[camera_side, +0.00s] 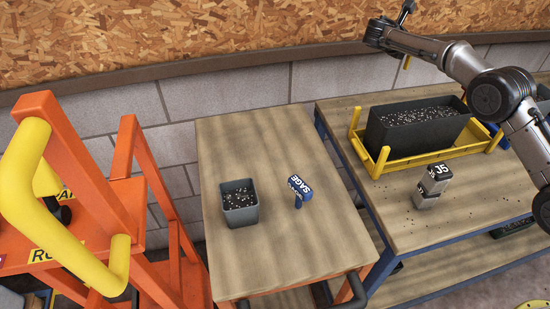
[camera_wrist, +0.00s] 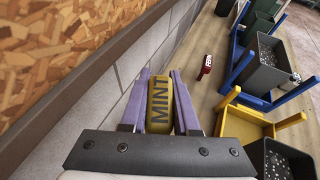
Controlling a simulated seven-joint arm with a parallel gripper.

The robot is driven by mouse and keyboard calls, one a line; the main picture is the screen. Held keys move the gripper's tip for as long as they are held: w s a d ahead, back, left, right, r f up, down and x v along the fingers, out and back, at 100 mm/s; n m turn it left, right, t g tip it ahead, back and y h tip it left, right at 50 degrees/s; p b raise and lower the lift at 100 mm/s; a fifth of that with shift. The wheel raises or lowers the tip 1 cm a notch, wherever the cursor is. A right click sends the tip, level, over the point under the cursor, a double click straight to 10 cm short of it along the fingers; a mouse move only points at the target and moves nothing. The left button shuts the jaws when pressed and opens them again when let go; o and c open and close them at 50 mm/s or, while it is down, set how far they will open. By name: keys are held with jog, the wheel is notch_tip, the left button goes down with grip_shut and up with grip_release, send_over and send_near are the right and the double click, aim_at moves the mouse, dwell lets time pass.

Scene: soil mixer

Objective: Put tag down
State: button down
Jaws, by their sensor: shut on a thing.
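My gripper (camera_wrist: 160,78) is shut on a yellow tag marked MINT (camera_wrist: 160,102) in the wrist view. The tag sits between the two purple fingers, its dark lettering facing the camera. In the side view my arm reaches in from the upper right, and a small yellow bit (camera_side: 407,62) shows below its end, high near the wall. A blue tag marked SAGE (camera_side: 300,187) is on the left wooden table, beside a small dark pot of soil (camera_side: 240,203). A red tag (camera_wrist: 205,66) lies on the wooden surface in the wrist view, apart from my gripper.
A long black planter of soil (camera_side: 415,125) stands in a yellow tray (camera_side: 438,158) on the right table. A grey block marked J5 (camera_side: 433,182) stands in front of it. Orange framework (camera_side: 95,185) stands at left. The left table's front (camera_side: 265,265) is clear.

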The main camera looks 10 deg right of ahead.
jog(key=a+r+n+t+y, duration=0.3)
jog(key=a+n+t+y, duration=0.7)
jog(key=a, duration=1.1)
jog(key=s+a+n+g+y, duration=0.4)
jog(key=s+a+n+y, duration=0.65)
jog(key=s+a, duration=0.35)
jog(key=s+a+f+n+g+y, duration=0.15)
jog(key=s+n+g, duration=0.25)
jog(key=s, duration=0.6)
jog(key=s+a+n+g+y, duration=0.2)
jog(key=s+a+n+g, duration=0.1)
jog(key=s, duration=0.8)
jog(key=s+a+n+g+y, duration=0.2)
jog(key=s+n+g, duration=0.2)
jog(key=s, duration=0.6)
send_over(256, 253)
notch_tip(256, 253, down, 10)
jog(key=shift+s+r, duration=0.1)
jog(key=shift+f, duration=1.6)
